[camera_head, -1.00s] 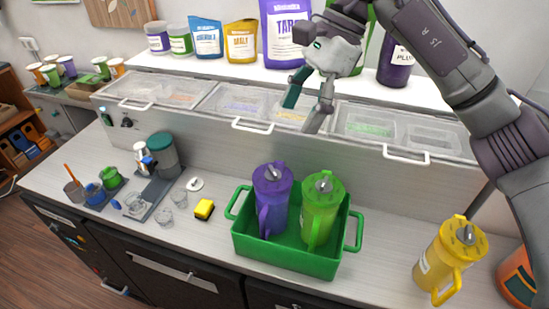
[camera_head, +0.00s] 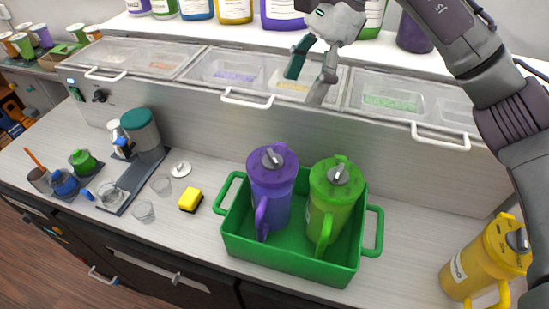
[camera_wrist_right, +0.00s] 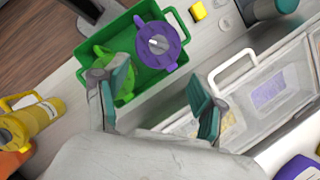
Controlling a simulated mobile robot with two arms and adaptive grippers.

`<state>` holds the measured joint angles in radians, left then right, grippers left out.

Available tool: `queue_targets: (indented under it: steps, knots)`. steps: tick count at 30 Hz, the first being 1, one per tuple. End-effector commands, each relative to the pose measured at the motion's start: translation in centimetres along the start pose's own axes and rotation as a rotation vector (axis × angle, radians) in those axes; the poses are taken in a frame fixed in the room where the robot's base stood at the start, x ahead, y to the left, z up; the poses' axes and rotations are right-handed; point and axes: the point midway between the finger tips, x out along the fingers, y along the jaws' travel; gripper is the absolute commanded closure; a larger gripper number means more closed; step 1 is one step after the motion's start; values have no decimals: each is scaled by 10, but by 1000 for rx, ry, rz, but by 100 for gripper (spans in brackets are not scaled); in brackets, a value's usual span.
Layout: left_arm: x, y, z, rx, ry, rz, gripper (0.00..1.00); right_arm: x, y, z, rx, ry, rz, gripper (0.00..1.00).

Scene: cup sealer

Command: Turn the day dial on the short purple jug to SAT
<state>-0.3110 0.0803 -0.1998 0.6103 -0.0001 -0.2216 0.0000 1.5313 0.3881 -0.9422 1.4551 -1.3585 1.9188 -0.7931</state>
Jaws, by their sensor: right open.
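The short purple jug (camera_head: 272,190) stands upright in a green crate (camera_head: 290,262), left of a green jug (camera_head: 332,205). Its lid carries a grey dial pointer (camera_head: 272,158); the day marks are too small to read. In the right wrist view the purple jug (camera_wrist_right: 160,42) shows from above beside the green jug (camera_wrist_right: 118,70). My right gripper (camera_head: 305,88) is open and empty, above and behind the crate, in front of the lidded bins. Its spread fingers (camera_wrist_right: 155,95) also show in the right wrist view. My left gripper is out of view.
A yellow jug (camera_head: 482,262) stands at the right. A yellow sponge (camera_head: 191,201), clear cups (camera_head: 143,211) and a grinder-like device (camera_head: 143,135) stand left of the crate. Lidded bins (camera_head: 300,85) run along the back.

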Motion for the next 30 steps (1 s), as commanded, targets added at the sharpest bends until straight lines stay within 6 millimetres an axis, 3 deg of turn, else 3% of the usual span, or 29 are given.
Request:
queue_targets:
  steps: [2, 6, 11, 24, 30]
  knots:
    - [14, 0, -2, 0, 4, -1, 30, 13, 0, -5, 0, 0, 0, 30]
    - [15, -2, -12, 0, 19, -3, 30, 18, 0, -6, 0, 0, 1, 30]
    - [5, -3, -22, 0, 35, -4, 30, 36, 0, -5, 0, 0, 3, 30]
    - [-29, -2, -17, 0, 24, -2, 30, 124, 1, -4, -1, -2, 4, 30]
    - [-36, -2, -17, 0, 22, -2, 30, 146, 0, -5, 0, -1, 2, 30]
